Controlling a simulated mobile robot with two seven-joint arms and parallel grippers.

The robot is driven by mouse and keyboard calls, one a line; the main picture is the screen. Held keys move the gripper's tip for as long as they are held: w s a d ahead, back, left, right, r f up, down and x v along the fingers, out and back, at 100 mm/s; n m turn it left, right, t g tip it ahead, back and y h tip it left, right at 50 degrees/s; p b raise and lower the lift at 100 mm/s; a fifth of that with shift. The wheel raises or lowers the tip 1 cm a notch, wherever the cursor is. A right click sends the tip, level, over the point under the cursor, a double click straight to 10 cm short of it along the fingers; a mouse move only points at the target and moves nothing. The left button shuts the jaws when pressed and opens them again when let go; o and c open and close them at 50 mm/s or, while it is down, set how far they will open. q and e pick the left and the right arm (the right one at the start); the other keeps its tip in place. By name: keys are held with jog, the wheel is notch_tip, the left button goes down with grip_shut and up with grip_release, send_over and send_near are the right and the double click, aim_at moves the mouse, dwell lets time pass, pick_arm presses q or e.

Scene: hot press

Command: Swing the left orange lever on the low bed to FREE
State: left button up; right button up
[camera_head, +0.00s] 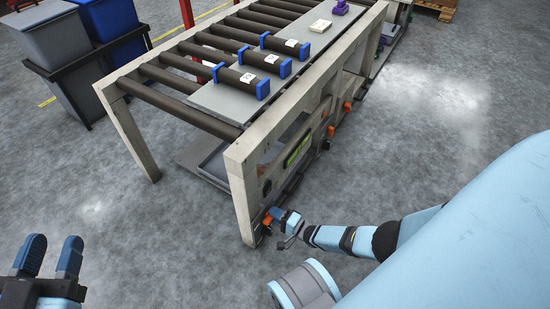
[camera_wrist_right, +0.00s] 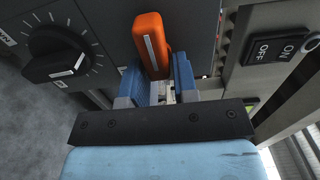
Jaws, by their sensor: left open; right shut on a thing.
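In the right wrist view an orange lever (camera_wrist_right: 149,38) with a pale stripe stands out from a dark panel, leaning slightly. The blue fingers of my right gripper (camera_wrist_right: 168,82) lie on either side of its lower end, shut on it. In the head view my right gripper (camera_head: 281,222) is low at the near end post of the roller bench, with the orange lever (camera_head: 267,221) beside it, partly covered. No FREE label can be read. My left gripper (camera_head: 49,257) is open and empty over the floor at the lower left.
A black dial (camera_wrist_right: 57,54) and an ON/OFF rocker switch (camera_wrist_right: 276,48) flank the lever. More orange parts (camera_head: 331,131) show further along the bench side. The roller bench (camera_head: 246,137) carries several blue-ended rollers (camera_head: 241,80).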

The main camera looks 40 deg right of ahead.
dwell(0.3)
pick_arm(q)
jog(key=shift+d+r, duration=0.1)
pick_arm(e)
jog(key=o, duration=0.8)
pick_arm(q)
jog(key=n+p, duration=0.1)
jog(key=s+n+g+p, duration=0.1)
jog(key=p, duration=0.1)
jog(key=shift+s+d+f+y, duration=0.15)
jog(key=shift+d+f+y, duration=0.15)
jog(key=shift+d+f, duration=0.1)
pick_arm(e)
jog(key=v, duration=1.4)
pick_arm(q)
jog(key=shift+r, duration=0.2)
